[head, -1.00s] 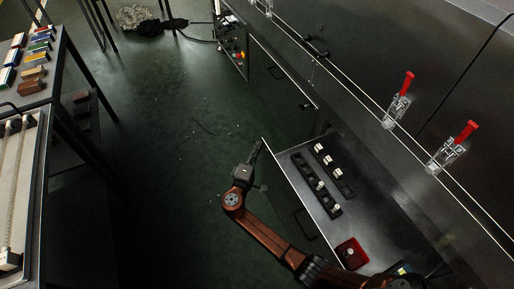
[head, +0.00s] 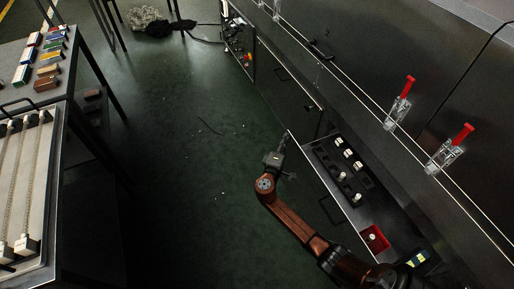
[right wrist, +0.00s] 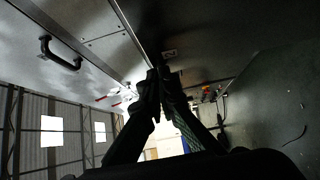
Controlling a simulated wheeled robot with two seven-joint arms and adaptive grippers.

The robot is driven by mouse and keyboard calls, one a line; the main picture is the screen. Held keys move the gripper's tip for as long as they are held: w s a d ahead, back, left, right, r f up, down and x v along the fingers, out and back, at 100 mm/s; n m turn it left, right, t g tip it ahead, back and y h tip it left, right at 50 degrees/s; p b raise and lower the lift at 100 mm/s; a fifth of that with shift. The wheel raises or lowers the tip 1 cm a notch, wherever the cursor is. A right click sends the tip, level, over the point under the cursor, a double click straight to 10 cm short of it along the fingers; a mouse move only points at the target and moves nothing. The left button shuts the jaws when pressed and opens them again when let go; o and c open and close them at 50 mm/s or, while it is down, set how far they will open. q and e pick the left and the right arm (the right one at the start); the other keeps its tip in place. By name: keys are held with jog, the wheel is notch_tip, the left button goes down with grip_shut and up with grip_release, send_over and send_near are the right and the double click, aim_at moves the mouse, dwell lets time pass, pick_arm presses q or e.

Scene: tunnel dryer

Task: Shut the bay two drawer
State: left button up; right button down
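The open drawer (head: 383,209) stands partly out of the dark machine on the right in the head view. Inside it are black holders with several white pieces and a red box (head: 375,239). Its front panel carries a dark handle (head: 325,209). My right gripper (head: 284,141) is at the far end of the front panel, on the aisle side, close to or touching it; contact cannot be told. In the right wrist view its fingers (right wrist: 160,84) are together with nothing visible between them. My left gripper is not in view.
A closed panel with a handle (head: 279,73) lies beyond the drawer. Red-handled clamps (head: 402,101) stand on the ledge above. A table (head: 40,105) with small coloured boxes is at left. The green floor (head: 180,180) between is mostly clear.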

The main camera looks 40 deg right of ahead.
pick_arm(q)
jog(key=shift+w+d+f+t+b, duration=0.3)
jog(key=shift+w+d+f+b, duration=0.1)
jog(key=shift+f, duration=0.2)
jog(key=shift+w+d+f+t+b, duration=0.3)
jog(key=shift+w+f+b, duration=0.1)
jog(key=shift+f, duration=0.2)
pick_arm(e)
jog(key=s+d, duration=0.2)
jog(key=d, duration=0.6)
jog(key=s+d, duration=0.3)
jog(key=d, duration=0.5)
jog(key=shift+s, duration=0.15)
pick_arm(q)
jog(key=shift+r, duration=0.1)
pick_arm(e)
jog(key=shift+a, duration=0.1)
